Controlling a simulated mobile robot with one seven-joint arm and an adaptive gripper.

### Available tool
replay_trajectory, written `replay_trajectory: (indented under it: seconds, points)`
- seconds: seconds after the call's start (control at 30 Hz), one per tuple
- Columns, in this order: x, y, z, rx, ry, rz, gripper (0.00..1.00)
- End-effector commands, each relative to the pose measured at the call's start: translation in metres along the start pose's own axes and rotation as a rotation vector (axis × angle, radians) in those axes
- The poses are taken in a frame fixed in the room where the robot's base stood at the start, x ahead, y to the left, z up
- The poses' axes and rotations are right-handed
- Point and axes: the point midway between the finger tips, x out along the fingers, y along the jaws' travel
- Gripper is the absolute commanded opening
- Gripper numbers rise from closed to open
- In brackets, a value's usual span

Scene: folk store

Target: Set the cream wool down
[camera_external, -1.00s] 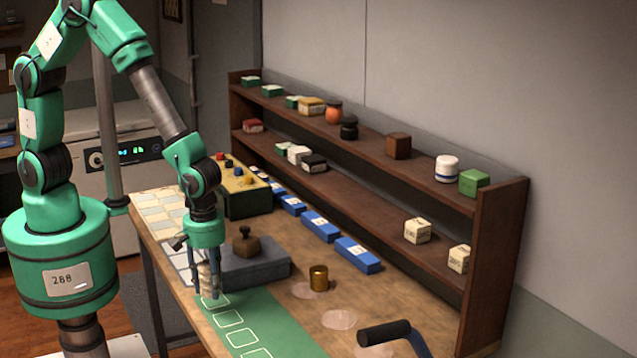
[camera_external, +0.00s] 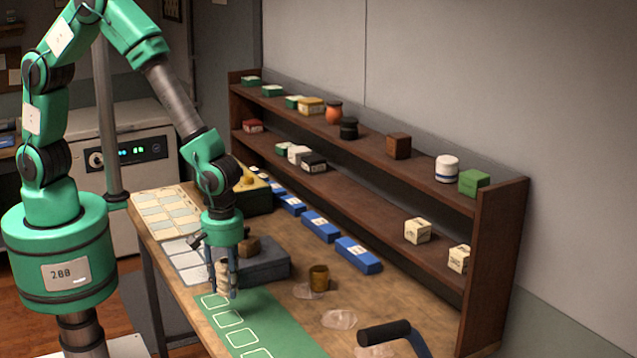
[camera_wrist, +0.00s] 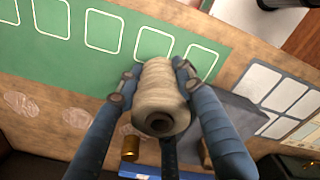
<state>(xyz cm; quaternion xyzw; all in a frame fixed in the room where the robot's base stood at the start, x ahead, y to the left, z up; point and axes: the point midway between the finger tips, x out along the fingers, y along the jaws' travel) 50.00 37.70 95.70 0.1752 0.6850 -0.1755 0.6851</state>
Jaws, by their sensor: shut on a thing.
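The cream wool (camera_wrist: 161,97) is a spool wound with pale thread. In the wrist view it sits between the two fingers of my gripper (camera_wrist: 155,75), which is shut on it. In the external view the wool (camera_external: 222,277) is partly hidden by the fingers of my gripper (camera_external: 223,290). It is over the end of the green mat (camera_external: 270,327) with white outlined squares. I cannot tell whether the wool touches the mat.
A grey block (camera_external: 264,268) with a brown knobbed piece stands close behind my gripper. A brass cup (camera_external: 319,279) and clear round patches lie to its right. Blue boxes (camera_external: 357,255) line the shelf foot. A black handle (camera_external: 385,334) is at the front.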

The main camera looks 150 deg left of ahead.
Motion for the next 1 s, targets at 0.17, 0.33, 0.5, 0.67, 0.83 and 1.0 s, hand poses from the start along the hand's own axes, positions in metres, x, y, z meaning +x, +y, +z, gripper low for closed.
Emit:
replay_trajectory:
  seconds: [0.17,0.33,0.5,0.67,0.83,1.0]
  points:
    - [-0.006,0.027,0.005,0.003,0.000,0.000,0.19]
    - [-0.008,0.052,0.008,0.006,-0.001,0.001,0.19]
    - [-0.008,0.076,0.011,0.008,-0.001,0.000,0.19]
    - [-0.007,0.098,0.013,0.012,-0.001,0.000,0.19]
    - [-0.006,0.121,0.014,0.015,-0.002,0.001,0.19]
    - [-0.003,0.144,0.015,0.017,-0.002,0.002,0.19]
